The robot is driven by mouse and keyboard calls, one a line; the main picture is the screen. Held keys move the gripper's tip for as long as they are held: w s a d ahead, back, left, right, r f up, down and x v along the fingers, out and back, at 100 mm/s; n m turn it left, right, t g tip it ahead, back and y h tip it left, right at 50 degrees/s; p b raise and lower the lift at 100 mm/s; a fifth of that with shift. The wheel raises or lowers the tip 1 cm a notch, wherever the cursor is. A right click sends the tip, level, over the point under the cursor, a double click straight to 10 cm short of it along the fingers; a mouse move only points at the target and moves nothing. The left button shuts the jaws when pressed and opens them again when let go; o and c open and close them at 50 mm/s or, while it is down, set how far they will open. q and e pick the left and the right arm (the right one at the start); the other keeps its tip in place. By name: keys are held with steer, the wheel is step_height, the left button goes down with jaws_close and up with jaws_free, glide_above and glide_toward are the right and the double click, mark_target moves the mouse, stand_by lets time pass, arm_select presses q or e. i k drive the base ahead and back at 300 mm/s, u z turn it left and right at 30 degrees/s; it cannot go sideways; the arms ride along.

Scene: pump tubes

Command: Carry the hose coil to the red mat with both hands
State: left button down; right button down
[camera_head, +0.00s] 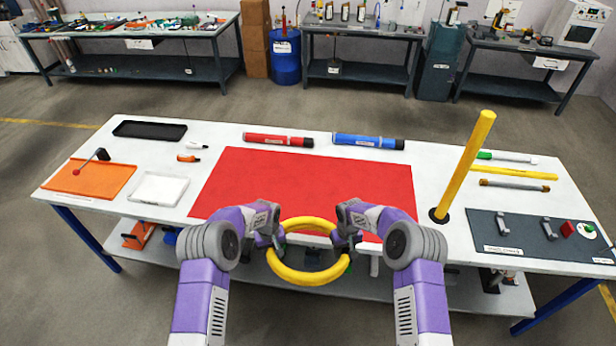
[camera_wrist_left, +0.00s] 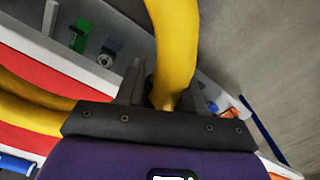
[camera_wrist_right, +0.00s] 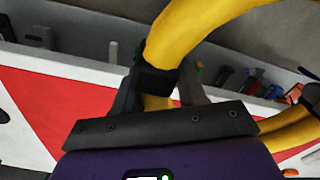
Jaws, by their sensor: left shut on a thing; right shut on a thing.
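The yellow hose coil (camera_head: 308,276) is a ring held between my two grippers, at the front edge of the table. My left gripper (camera_head: 276,240) is shut on its left side, and the left wrist view shows the yellow hose (camera_wrist_left: 177,45) between the fingers. My right gripper (camera_head: 342,240) is shut on its right side, and the right wrist view shows the hose (camera_wrist_right: 185,40) between the fingers. The red mat (camera_head: 305,182) lies flat in the middle of the white table. The coil's far part overlaps the mat's near edge in the head view.
A yellow post (camera_head: 465,165) stands upright right of the mat. A red tube (camera_head: 278,140) and a blue tube (camera_head: 368,141) lie behind the mat. A white tray (camera_head: 158,189) and an orange tray (camera_head: 88,180) are at left. A dark panel (camera_head: 530,240) is at right. The mat is clear.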

mark_target(308, 189)
steer(key=i, duration=1.15)
